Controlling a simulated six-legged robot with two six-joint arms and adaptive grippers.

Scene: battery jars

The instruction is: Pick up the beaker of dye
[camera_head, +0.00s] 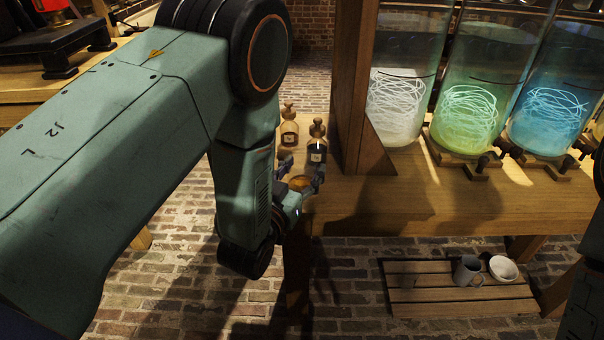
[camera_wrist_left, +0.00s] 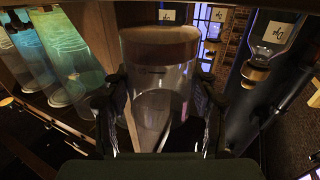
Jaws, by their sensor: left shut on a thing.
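The beaker of dye (camera_wrist_left: 158,88) fills the middle of the left wrist view. It is clear glass with a brown-amber band of dye at the picture's top end. My left gripper (camera_wrist_left: 160,105) has one finger on each side of the beaker and is shut on it. In the head view, the left gripper (camera_head: 298,184) is at the left end of the wooden bench, with a bit of amber beaker (camera_head: 300,183) showing between the fingers. My arm hides part of it. I cannot tell whether the beaker touches the bench. My right gripper is out of view.
Two small bottles, one amber (camera_head: 289,132) and one dark (camera_head: 317,148), stand just beyond the gripper. A wooden post (camera_head: 353,90) rises to its right. Large glass jars with white, green (camera_head: 466,120) and blue contents stand further right. A slatted shelf (camera_head: 430,303) holds a mug and bowl.

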